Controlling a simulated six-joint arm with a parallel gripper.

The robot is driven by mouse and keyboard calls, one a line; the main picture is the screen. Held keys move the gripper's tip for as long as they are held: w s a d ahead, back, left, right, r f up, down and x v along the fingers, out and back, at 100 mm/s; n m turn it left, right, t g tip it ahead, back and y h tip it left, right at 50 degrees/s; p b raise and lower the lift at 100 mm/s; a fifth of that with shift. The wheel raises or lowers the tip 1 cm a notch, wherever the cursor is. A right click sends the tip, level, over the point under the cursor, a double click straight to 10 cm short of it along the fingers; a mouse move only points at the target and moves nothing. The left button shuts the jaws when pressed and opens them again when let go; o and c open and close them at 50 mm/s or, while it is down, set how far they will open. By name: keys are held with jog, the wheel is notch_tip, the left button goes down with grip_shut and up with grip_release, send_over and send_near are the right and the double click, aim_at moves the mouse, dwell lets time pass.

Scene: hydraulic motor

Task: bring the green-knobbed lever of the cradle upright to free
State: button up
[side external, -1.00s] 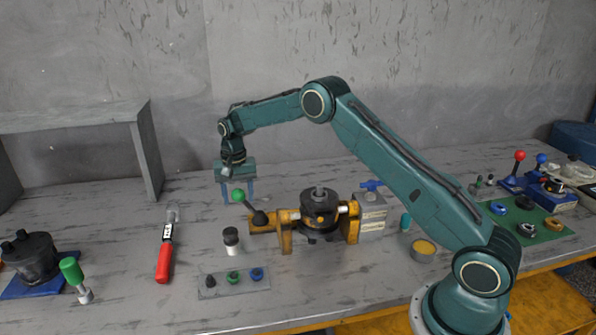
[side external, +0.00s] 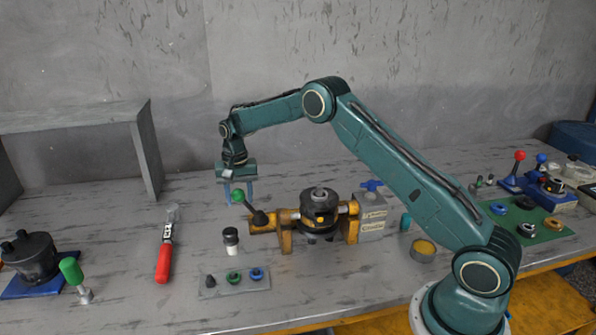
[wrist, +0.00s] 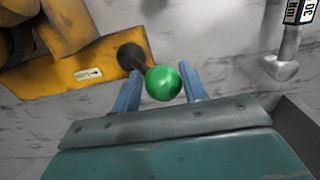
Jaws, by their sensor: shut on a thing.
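The cradle (side external: 286,240) is a yellow frame holding a dark round motor (side external: 319,212). Its lever rises from a black base (side external: 260,218) at the left end and leans up and to the left. The lever's green knob (side external: 238,196) is at my gripper (side external: 239,200). The lever's shaft runs from the knob to the black base (wrist: 131,57) on the yellow cradle (wrist: 75,75). The lever is tilted, not upright.
A red-handled tool (side external: 164,255) lies to the left. A grey shelf (side external: 140,150) stands behind left.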

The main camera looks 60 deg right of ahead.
jog(key=shift+r, duration=0.2)
jog(key=shift+s+d+r, duration=0.1)
jog(key=shift+s+d, duration=0.1)
jog(key=shift+s, duration=0.05)
jog(key=shift+c, duration=0.5)
jog(key=shift+s+d, duration=0.35)
jog(key=shift+s, duration=0.05)
jog(key=shift+c, duration=0.3)
jog(key=shift+s+d+r, duration=0.3)
jog(key=shift+s+d, duration=0.1)
jog(key=shift+d, duration=0.05)
jog(key=shift+s+d+r, duration=0.1)
jog(key=shift+s+d, duration=0.6)
jog(key=shift+d, duration=0.05)
dwell(0.6)
jog(key=shift+s+d, duration=0.3)
dwell(0.5)
